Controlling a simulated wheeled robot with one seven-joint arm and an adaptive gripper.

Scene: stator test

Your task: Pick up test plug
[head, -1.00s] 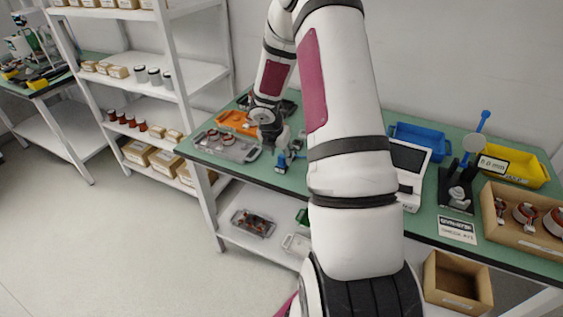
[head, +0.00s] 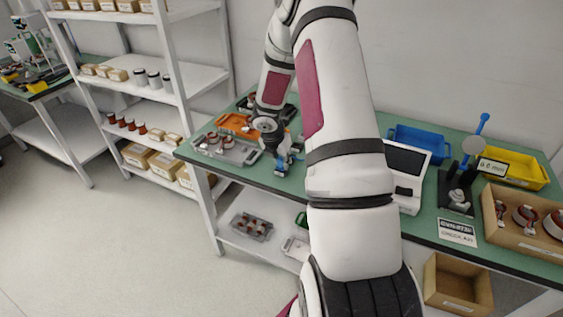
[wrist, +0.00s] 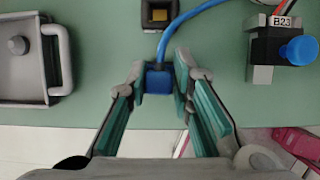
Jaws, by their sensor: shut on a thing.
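The test plug is a small blue block (wrist: 158,82) with a blue cable running from its top toward the upper right in the wrist view. My gripper (wrist: 161,73) has its two teal-padded fingers on either side of the plug, shut on it. The plug is over the green bench top near its front edge. In the head view my gripper (head: 285,160) is low over the bench's left part, and the plug cannot be told apart from it there.
A black socket with a yellowish centre (wrist: 157,14) lies just beyond the plug. A clamp block with a blue knob (wrist: 298,50) and a B23 tag stands to the right.

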